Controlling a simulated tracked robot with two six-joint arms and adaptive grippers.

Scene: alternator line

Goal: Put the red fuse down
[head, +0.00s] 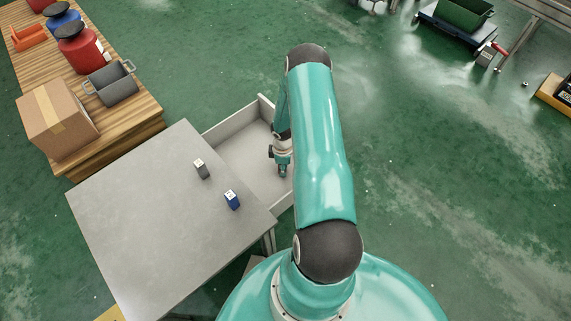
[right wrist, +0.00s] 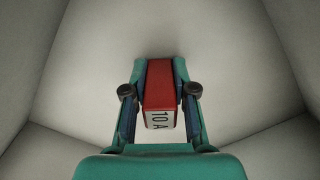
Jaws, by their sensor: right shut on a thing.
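The red fuse (right wrist: 159,85) shows in the right wrist view, with a white face marked "10 A". My right gripper (right wrist: 160,104) is shut on it, one finger on each side. In the head view my right gripper (head: 283,172) is down inside the open drawer (head: 228,126) beside the grey table; the red fuse cannot be made out there. The wrist view shows pale drawer walls around the gripper and a pale floor beneath. I cannot tell whether the fuse touches the floor. My left gripper is not in view.
A grey fuse (head: 201,168) and a blue fuse (head: 232,199) stand on the grey table (head: 140,220). A wooden bench (head: 135,128) behind it holds a cardboard box (head: 58,118), a grey bin (head: 112,85) and red canisters (head: 83,50).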

